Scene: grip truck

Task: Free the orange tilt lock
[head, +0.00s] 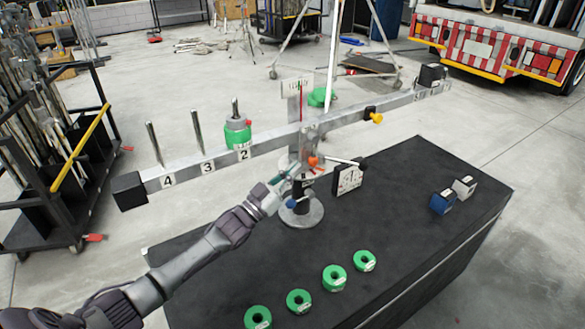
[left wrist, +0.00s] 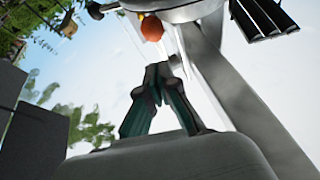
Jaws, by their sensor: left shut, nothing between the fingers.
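The orange tilt lock (head: 313,161) is a small orange knob at the pivot of a grey balance beam (head: 205,169). It also shows in the left wrist view (left wrist: 152,28), beyond the fingertips. My left gripper (head: 287,176) is just left of and below the knob in the head view. Its teal fingers (left wrist: 158,74) are shut with nothing between them, and a gap to the knob shows in the wrist view. The beam is tilted, with its right end higher. My right gripper is not in view.
The beam's post stands on a round base (head: 302,212) on a black table (head: 420,180). A blue knob (head: 291,203), a black-handled lever (head: 358,162) and a dial box (head: 347,179) are close by. Several green rings (head: 334,277) lie at the front; a green weight (head: 237,136) sits on a peg.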

